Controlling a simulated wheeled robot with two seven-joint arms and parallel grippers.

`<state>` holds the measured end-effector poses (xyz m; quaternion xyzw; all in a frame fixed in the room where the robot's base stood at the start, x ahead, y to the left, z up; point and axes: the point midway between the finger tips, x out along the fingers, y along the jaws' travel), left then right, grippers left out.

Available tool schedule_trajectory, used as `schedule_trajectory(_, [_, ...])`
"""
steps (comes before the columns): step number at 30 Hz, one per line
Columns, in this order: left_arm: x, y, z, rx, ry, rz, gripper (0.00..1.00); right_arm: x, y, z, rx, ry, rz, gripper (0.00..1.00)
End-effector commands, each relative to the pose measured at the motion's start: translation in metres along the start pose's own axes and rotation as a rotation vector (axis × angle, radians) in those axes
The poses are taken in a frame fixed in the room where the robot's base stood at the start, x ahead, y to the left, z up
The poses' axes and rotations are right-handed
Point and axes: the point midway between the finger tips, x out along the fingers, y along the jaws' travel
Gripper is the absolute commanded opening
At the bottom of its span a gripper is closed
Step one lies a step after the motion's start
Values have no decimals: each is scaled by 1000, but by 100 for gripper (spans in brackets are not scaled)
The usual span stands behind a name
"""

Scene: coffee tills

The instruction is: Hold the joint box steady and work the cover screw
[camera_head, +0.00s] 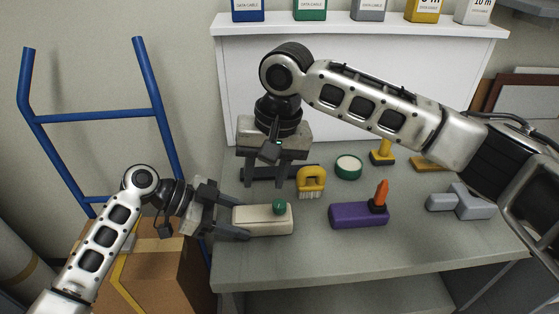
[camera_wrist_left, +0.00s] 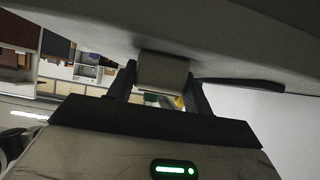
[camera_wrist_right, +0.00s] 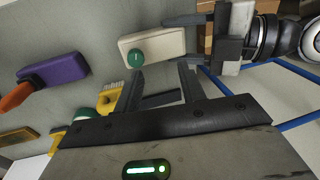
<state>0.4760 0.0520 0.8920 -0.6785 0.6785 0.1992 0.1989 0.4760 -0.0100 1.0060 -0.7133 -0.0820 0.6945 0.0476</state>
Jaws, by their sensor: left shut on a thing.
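The joint box, a cream block (camera_head: 250,218) with a round green cover screw (camera_head: 279,208) on top, lies near the front edge of the counter. My left gripper (camera_head: 240,218) is shut on its left end from the side. In the left wrist view the box end (camera_wrist_left: 162,72) sits between the two fingers (camera_wrist_left: 162,88). My right gripper (camera_head: 266,178) hangs pointing down, behind and above the box, its fingers apart and empty. In the right wrist view the green screw (camera_wrist_right: 135,57) lies beyond the open fingers (camera_wrist_right: 158,82), apart from them.
A purple block (camera_head: 355,215) with an orange-handled tool (camera_head: 381,193) is right of the box. A yellow brush (camera_head: 311,182), a green round tin (camera_head: 348,166) and a grey part (camera_head: 462,202) lie around. A blue trolley frame (camera_head: 95,116) and carton (camera_head: 185,280) stand left of the counter.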

Motion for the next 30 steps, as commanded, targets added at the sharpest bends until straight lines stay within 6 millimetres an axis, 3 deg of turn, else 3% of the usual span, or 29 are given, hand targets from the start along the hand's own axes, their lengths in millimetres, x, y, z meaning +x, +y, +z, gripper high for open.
schedule_trajectory(5, [0, 0, 0, 1, 1, 0, 14, -24, 16, -1, 39, -21, 153, 40])
schedule_trajectory(10, [0, 0, 0, 1, 1, 0, 14, -22, 22, 0, 51, -29, 189, 40])
schedule_trajectory(28, [0, 0, 0, 1, 1, 0, 14, 61, 38, 3, 51, -29, 186, 40])
schedule_trajectory(30, [0, 0, -1, 1, 1, 0, 14, 60, 37, 2, 51, -26, 184, 23])
